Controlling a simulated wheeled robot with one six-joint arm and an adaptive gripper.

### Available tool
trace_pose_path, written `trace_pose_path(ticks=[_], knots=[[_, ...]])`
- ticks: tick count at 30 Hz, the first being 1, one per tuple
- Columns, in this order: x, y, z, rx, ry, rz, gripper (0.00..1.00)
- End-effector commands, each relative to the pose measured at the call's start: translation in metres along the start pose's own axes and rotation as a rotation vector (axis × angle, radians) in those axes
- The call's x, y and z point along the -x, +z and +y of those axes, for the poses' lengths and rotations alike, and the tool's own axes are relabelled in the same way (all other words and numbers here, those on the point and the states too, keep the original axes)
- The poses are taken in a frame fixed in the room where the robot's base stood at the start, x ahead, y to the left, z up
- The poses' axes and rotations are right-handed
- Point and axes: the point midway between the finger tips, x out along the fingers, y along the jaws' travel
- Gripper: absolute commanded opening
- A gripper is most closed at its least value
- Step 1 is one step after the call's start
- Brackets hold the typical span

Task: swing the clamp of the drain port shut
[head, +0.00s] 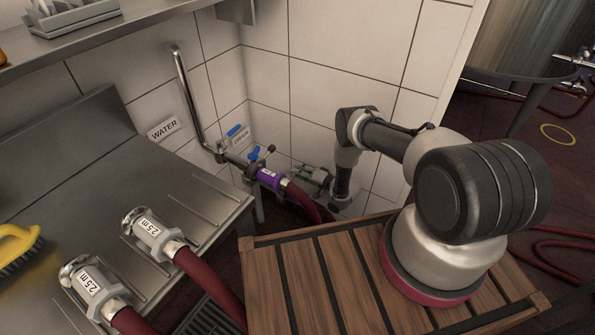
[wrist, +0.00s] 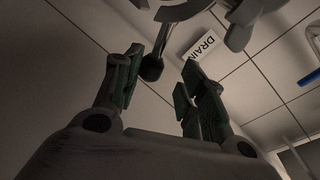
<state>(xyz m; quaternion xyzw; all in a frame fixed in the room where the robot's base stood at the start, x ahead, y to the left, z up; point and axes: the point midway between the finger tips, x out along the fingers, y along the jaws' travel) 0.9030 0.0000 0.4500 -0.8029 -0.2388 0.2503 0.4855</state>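In the wrist view, a metal ring-shaped fitting (wrist: 190,8) is cut off by the top edge, beside the DRAIN label (wrist: 205,45). A short lever with a dark round knob (wrist: 152,68) hangs from it. My gripper (wrist: 162,72) has its fingers apart, with the knob showing between the fingertips; I cannot tell whether they touch it. In the head view, my gripper (head: 312,178) is low by the tiled wall, right of a purple coupling (head: 268,177). How far the clamp is open is not clear.
The purple coupling joins a red hose (head: 304,201) running down close to my gripper. A blue valve handle (head: 254,153) and a steel pipe (head: 190,100) are left of it.

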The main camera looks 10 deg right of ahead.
Motion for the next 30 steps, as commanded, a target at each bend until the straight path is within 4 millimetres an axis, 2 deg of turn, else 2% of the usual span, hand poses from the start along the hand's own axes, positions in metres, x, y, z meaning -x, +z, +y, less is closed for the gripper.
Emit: trace_pose_path(ticks=[6,13,18,30], knots=[[0.051,-0.001,0.001,-0.005,0.003,0.003,0.41],[0.09,-0.001,0.001,-0.002,0.003,0.003,0.41],[0.099,0.0,0.001,-0.002,0.001,0.001,0.41],[0.099,0.0,0.001,-0.001,0.001,0.001,0.41]])
